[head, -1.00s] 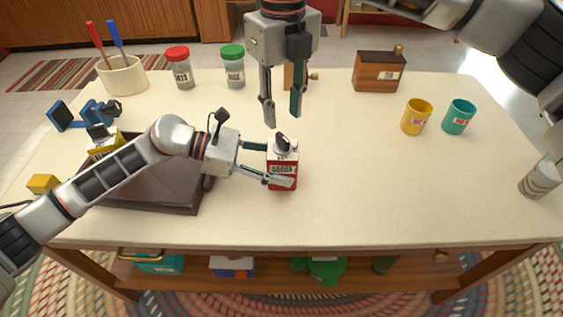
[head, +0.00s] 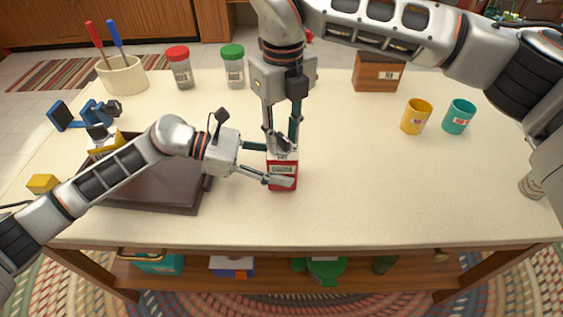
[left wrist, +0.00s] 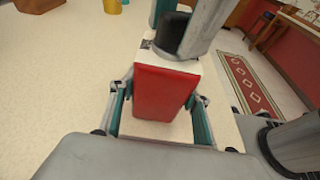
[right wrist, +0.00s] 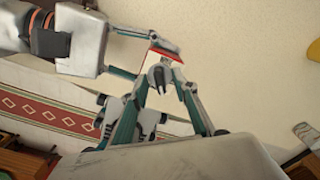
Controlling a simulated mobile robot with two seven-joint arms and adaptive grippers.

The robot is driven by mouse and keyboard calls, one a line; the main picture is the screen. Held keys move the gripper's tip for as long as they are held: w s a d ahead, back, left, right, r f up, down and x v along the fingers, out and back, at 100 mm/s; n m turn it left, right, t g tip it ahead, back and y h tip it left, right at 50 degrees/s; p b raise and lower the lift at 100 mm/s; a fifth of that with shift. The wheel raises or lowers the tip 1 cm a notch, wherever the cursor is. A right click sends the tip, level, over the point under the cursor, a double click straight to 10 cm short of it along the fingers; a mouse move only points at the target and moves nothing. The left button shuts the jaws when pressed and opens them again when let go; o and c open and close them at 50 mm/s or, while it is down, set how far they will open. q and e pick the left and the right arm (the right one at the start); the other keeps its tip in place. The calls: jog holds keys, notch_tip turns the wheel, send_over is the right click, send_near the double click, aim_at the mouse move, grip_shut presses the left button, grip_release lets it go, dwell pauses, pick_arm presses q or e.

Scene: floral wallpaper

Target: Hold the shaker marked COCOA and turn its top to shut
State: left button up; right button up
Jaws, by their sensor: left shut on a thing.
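The shaker marked COCOA (head: 283,170) is red with a white top and stands upright on the table. My left gripper (head: 276,164) is shut on its sides; the left wrist view shows the red body (left wrist: 168,92) between the fingers. My right gripper (head: 282,141) points straight down over the shaker's top. In the head view the fingers hide most of the knob.
A dark brown tray (head: 150,188) lies under my left forearm. A red-lidded jar (head: 180,70) and a green-lidded jar (head: 233,68) stand at the back. A yellow cup (head: 416,117) and a teal cup (head: 459,117) stand to the right. The table's front right is clear.

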aim_at(282, 136)
grip_shut()
jog(key=m, duration=0.6)
jog(key=shift+m, duration=0.3)
jog(key=shift+o, duration=1.3)
grip_release()
jog(key=shift+r, duration=0.15)
jog(key=shift+r, duration=3.4)
